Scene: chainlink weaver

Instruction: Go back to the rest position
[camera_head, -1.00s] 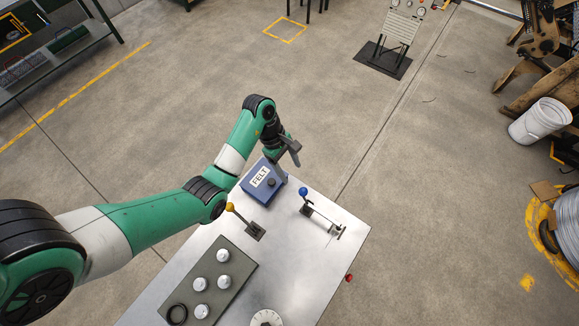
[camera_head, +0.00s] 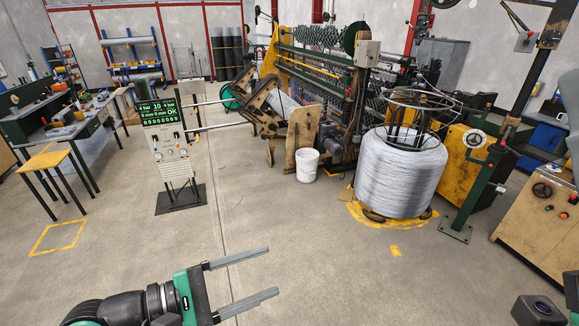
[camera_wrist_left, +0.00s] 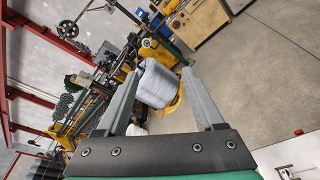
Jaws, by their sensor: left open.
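My left gripper (camera_head: 273,271) reaches in at the bottom of the head view, above the concrete floor. Its two long grey fingers are spread apart and point to the right, with nothing between them. In the left wrist view the same gripper (camera_wrist_left: 163,72) is open, and only the distant scene with the wire coil shows between its fingers.
A control stand (camera_head: 168,140) stands ahead left. A white bucket (camera_head: 308,164) and a large wire coil (camera_head: 399,175) stand by the weaving machine. A yellow stool (camera_head: 45,162) is at left. The floor ahead is clear. The workbench corner (camera_wrist_left: 292,160) shows in the wrist view.

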